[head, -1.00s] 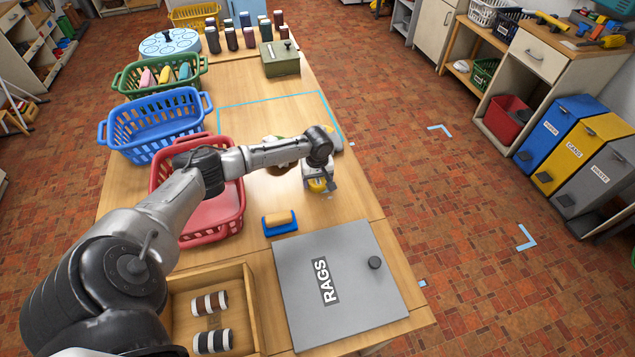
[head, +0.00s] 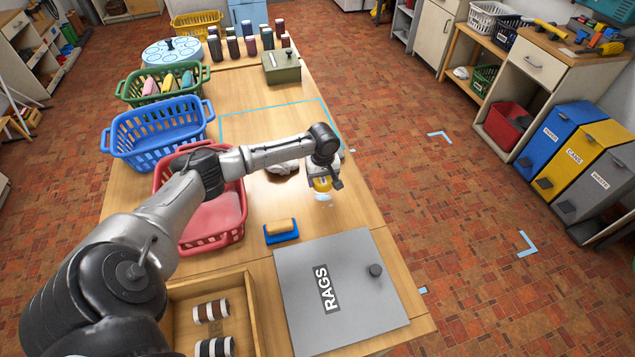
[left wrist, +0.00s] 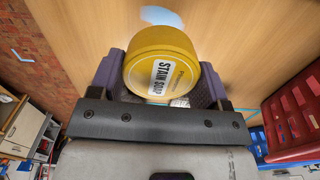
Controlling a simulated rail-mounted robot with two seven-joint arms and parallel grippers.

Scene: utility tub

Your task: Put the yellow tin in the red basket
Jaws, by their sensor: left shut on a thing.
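The yellow tin (left wrist: 162,62) has a white "STAIN SOAP" label. In the left wrist view it sits between the two fingers of my left gripper (left wrist: 160,88), which is shut on it. In the head view the tin (head: 321,184) shows under my left gripper (head: 322,178), over the right part of the table. The red basket (head: 214,236) stands to the left of the gripper, partly hidden behind my left arm. Its inside looks pale pink at the bottom. The basket's edge also shows at the right of the left wrist view (left wrist: 290,110). My right gripper is not in view.
A blue basket (head: 158,143) stands behind the red one. A sponge on a blue holder (head: 281,232) and a grey RAGS lid (head: 335,290) lie in front. A grey-white lump (head: 283,167) lies left of the gripper.

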